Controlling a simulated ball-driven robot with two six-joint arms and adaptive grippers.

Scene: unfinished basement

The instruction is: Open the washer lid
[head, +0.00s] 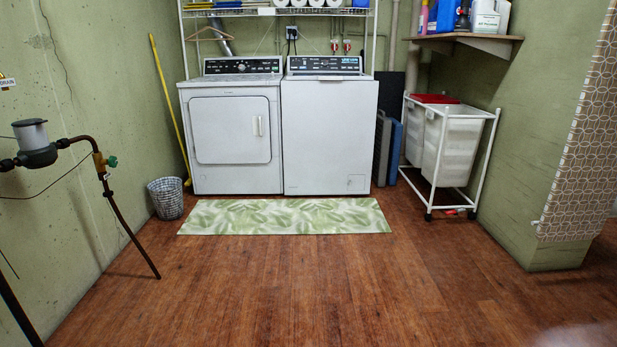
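The washer (330,136) is the white top-loading machine on the right of the pair at the back wall. Its lid (329,78) is the flat top in front of the dark control panel (325,65), and it looks shut. A white dryer (232,135) with a square front door stands directly left of it. Neither of my grippers shows in the head view. The machines are some distance away across the floor.
A green leaf-patterned mat (284,216) lies before the machines. A wire basket (166,198) and a yellow pole (170,105) are on the left. A wheeled laundry cart (448,150) stands right. Pipes (115,205) run along the left wall. The wooden floor (290,290) ahead is clear.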

